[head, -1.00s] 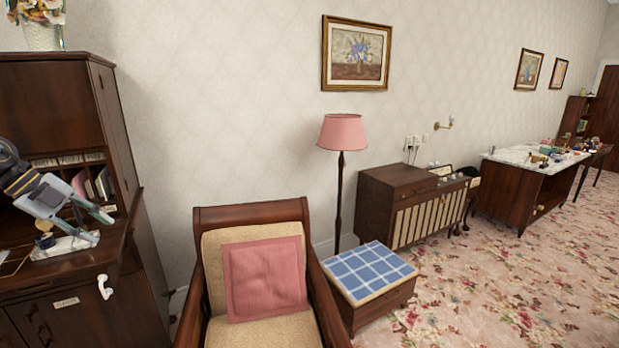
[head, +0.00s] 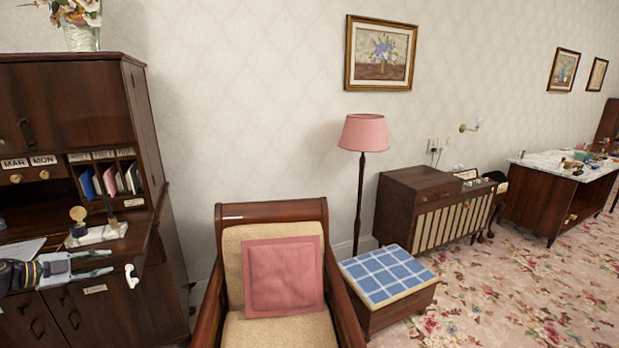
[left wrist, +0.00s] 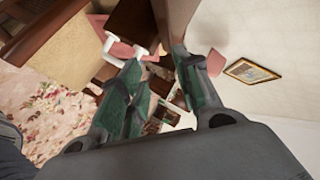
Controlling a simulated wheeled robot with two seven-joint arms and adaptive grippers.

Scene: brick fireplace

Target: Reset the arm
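My left gripper (head: 110,261) comes in from the left in front of the dark wooden writing desk (head: 75,90). Its two fingers point right, with a gap between the tips and nothing seen held there. In the left wrist view the two green-grey fingers also stand apart, and the gripper (left wrist: 150,60) looks empty. A white curved piece (head: 132,275), which looks like a handset or hook, is at the desk's front edge just right of the fingertips. My right gripper is out of view.
A pale pen stand (head: 100,235) sits on the desk ledge, above the gripper in the picture. An armchair (head: 272,212) with a pink cushion (head: 284,276) stands right of the desk. Behind are a floor lamp (head: 364,133), a blue-topped stool (head: 388,270) and cabinets. Carpet is open at right.

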